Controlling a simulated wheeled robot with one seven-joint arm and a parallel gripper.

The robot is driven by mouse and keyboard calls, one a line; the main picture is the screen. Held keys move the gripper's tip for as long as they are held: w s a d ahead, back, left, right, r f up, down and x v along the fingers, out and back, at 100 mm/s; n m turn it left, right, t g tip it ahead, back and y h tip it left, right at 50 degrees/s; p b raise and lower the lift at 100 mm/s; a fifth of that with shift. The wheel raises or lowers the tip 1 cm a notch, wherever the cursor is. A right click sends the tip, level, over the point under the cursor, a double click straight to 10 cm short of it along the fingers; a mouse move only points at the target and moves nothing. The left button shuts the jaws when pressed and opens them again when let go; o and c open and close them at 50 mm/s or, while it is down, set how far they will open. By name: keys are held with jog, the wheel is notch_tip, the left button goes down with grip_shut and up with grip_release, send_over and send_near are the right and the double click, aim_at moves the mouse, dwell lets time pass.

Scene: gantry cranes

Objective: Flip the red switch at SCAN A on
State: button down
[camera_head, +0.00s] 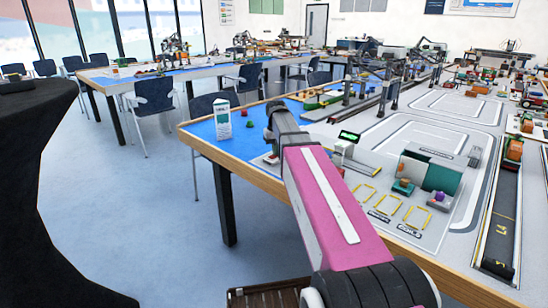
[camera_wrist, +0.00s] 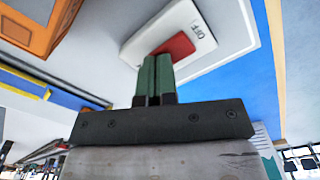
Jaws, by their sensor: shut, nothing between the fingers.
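In the wrist view the red switch (camera_wrist: 177,46) sits in a white plate (camera_wrist: 137,48) marked OFF, mounted on a larger pale base. My gripper (camera_wrist: 154,60) has its two green fingers pressed together with nothing between them. The fingertips overlap the near edge of the red switch in the picture; I cannot tell whether they touch it. Part of the switch is hidden behind them. In the head view my pink arm reaches over the near table edge and hides my gripper and most of the switch area. I cannot read a SCAN A label.
A green-screened device (camera_head: 348,137) and a grey box with a teal panel (camera_head: 432,172) stand right of my arm. A white folded card (camera_head: 222,119) stands on the blue mat (camera_head: 206,131) to its left. An orange object (camera_wrist: 45,22) is at the wrist view's upper left.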

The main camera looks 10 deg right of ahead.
jog(key=shift+r, duration=3.4)
jog(key=shift+s, duration=0.1)
